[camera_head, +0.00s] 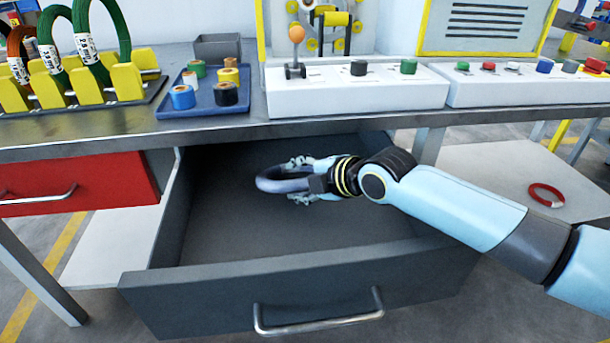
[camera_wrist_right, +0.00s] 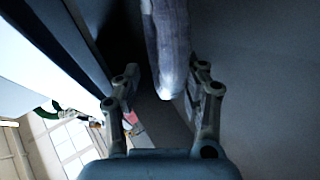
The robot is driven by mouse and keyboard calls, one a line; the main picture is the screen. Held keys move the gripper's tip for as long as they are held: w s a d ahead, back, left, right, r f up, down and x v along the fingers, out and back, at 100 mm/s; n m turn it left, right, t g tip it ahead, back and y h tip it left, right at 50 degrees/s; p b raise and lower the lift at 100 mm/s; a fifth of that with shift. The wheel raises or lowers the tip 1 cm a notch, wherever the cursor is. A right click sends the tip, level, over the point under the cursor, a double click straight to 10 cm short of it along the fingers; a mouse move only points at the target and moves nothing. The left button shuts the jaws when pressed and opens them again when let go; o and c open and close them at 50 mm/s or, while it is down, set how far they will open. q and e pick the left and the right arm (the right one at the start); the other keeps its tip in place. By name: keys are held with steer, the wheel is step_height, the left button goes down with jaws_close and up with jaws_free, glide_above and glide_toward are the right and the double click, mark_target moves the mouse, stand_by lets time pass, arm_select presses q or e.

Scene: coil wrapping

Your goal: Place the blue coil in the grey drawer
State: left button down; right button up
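The blue coil (camera_head: 268,184), a dark bluish-grey ring, is inside the open grey drawer (camera_head: 285,287). I cannot tell whether it rests on the drawer floor. My right gripper (camera_head: 301,179) reaches into the drawer from the right, with its fingers spread at the coil's right part. In the right wrist view the coil (camera_wrist_right: 168,45) stands between the fingertips of my right gripper (camera_wrist_right: 165,90), close to the right finger, with a clear gap to the left finger. The gripper hides part of the coil. My left gripper is not in view.
A red drawer (camera_head: 90,180) is at the left. On the table stand a yellow rack (camera_head: 125,82) with coils, a blue tray (camera_head: 205,98) of tape rolls and white control panels (camera_head: 350,92). A red coil (camera_head: 546,195) lies on the lower shelf at right.

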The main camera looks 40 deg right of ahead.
steer(key=shift+s+r, duration=0.15)
steer(key=shift+r, duration=0.2)
steer(key=p+v, duration=0.4)
steer(key=v, duration=0.7)
steer(key=shift+s+p, duration=0.25)
steer(key=shift+p, duration=0.1)
steer(key=shift+d+r, duration=0.1)
